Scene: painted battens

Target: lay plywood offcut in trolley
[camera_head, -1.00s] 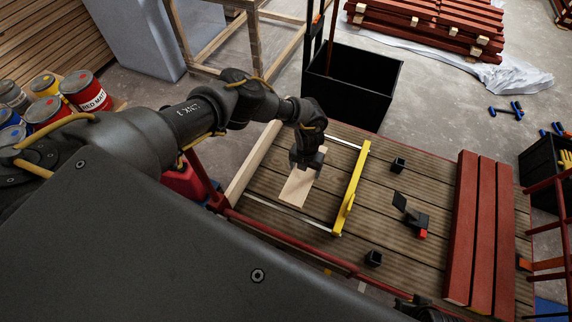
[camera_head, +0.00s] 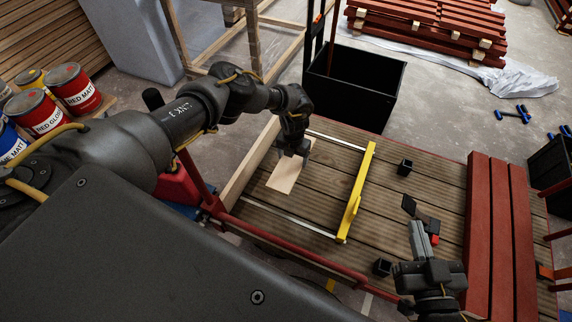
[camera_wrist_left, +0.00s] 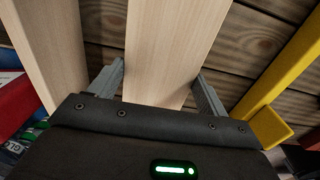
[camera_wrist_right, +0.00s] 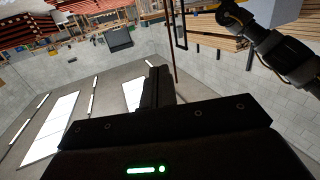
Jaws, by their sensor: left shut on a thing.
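The plywood offcut (camera_head: 285,178) is a pale flat board over the left part of the trolley (camera_head: 318,208), whose deck is brown ribbed planks. My left gripper (camera_head: 293,156) points down and is shut on the offcut's far end. In the left wrist view the offcut (camera_wrist_left: 170,45) runs between the two fingers. The offcut looks about level with the deck; I cannot tell whether it rests fully on it. My right gripper (camera_head: 418,240) is raised over the trolley's near right part, fingers together and empty. Its closed fingers also show in the right wrist view (camera_wrist_right: 157,88).
A pale batten (camera_head: 250,165) edges the trolley's left side. A yellow clamp bar (camera_head: 356,192) with metal rails stands right of the offcut. Small black blocks (camera_head: 405,167) and red battens (camera_head: 478,240) are further right. A black bin (camera_head: 355,90) stands behind.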

